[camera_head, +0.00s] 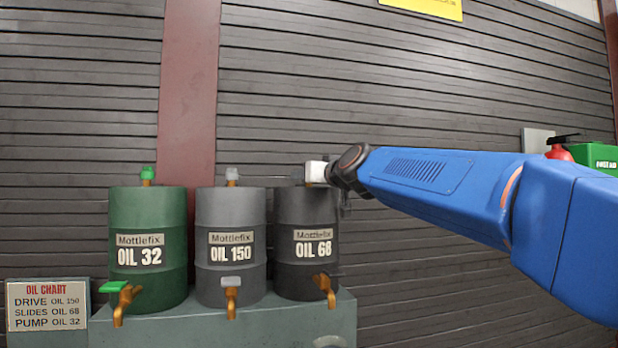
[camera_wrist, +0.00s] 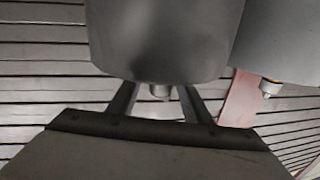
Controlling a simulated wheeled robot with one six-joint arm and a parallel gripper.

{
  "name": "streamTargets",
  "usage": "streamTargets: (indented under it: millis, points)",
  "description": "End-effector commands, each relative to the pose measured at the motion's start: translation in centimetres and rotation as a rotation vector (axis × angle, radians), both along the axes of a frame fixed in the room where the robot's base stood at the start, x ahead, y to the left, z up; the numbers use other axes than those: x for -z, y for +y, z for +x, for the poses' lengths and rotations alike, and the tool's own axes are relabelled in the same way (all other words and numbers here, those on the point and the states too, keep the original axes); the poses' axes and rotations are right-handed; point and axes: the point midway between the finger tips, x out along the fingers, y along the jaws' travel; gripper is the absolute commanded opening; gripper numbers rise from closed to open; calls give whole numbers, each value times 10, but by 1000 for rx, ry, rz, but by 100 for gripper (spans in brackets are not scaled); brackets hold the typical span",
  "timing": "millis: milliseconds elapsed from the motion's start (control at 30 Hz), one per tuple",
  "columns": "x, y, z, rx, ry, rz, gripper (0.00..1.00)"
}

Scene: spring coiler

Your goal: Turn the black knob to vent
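The dark OIL 68 drum (camera_head: 308,262) stands at the right of three drums in the head view, its top fittings mostly covered by my wrist. In the wrist view the same drum (camera_wrist: 160,45) appears upside down. A small knob (camera_wrist: 160,92) on its top lies between the two fingers of my gripper (camera_wrist: 157,97). The knob looks grey-dark here, and its handle direction is unclear. My gripper is open, with a visible gap on each side of the knob. In the head view my fingers are not clearly seen.
The grey OIL 150 drum (camera_head: 231,270) and green OIL 32 drum (camera_head: 148,230) stand to the left, with top fittings and brass taps. They share a grey-green stand (camera_head: 340,325). An oil chart (camera_head: 47,306) is at lower left. A fire extinguisher (camera_head: 559,150) is at right.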

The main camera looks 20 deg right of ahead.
Motion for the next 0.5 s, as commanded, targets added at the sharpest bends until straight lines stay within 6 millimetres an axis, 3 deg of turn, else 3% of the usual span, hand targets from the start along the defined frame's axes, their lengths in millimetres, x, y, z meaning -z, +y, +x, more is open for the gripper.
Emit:
streamTargets:
  millis: [300, 500]
  points:
    - [-1, 0, -3, 0, -1, -1, 45]
    - [-2, -4, -24, 0, -3, 0, 45]
